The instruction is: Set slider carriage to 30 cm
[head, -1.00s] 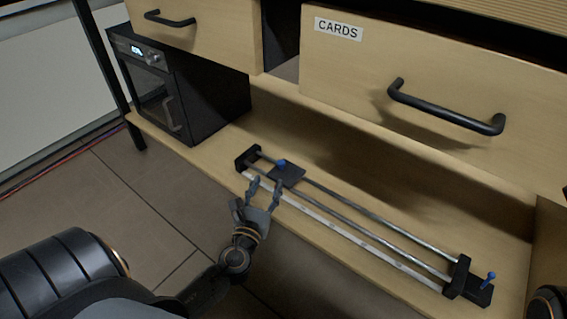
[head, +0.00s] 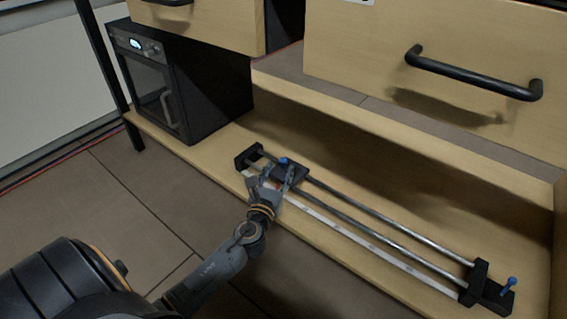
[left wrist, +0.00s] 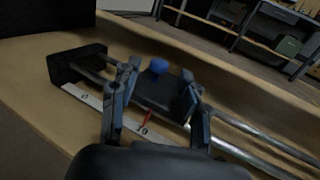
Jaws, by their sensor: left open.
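The slider is a pair of metal rails (head: 390,232) with black end blocks and a white scale strip (head: 345,235) along its front. Its black carriage (head: 298,174) with a blue knob (head: 284,160) sits near the left end. In the left wrist view the carriage (left wrist: 158,92) has a red pointer (left wrist: 148,118) close to the scale's 10 mark. My left gripper (head: 277,174) is open, its fingers on either side of the carriage; I cannot tell whether they touch it. My right gripper is not in view.
The slider lies on a wooden shelf (head: 330,140) below drawers with black handles. A black oven-like box (head: 185,85) stands left of it. A second blue knob (head: 511,282) is at the slider's right end block. The rails right of the carriage are clear.

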